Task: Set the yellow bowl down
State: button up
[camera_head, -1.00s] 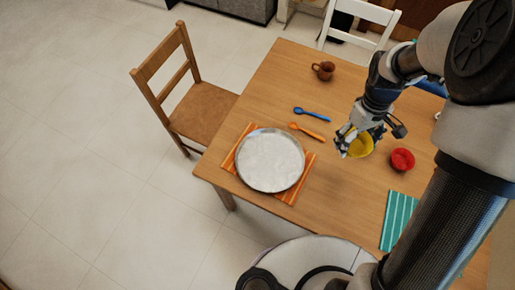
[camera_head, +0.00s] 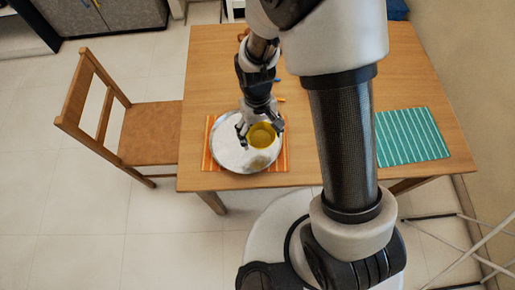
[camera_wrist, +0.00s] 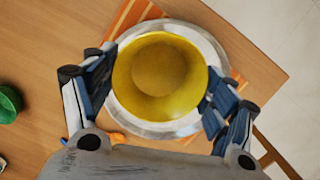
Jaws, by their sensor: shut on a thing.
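The yellow bowl (camera_head: 262,135) is held in my gripper (camera_head: 260,131), whose fingers close on it from both sides. The bowl is over the right part of the round silver plate (camera_head: 229,157), with a yellowish patch on the plate just below it. It looks a little above the plate, but I cannot tell the exact gap. In the wrist view the bowl (camera_wrist: 160,72) is upright and empty between the blue-grey fingers of my gripper (camera_wrist: 160,88). The plate's rim (camera_wrist: 213,45) shows around it.
The plate lies on an orange striped placemat (camera_head: 208,150) at the wooden table's near left edge. A teal striped mat (camera_head: 412,135) lies to the right. A green vessel (camera_wrist: 8,103) stands at the wrist view's left edge. A wooden chair (camera_head: 150,133) is left of the table.

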aim_at(260, 154)
notch_tip(260, 154, down, 10)
jog(key=b, duration=0.3)
jog(key=shift+f, duration=0.1)
jog(key=shift+f, duration=0.2)
jog(key=o, duration=1.1)
jog(key=shift+c, duration=0.2)
jog(key=shift+r, duration=0.1)
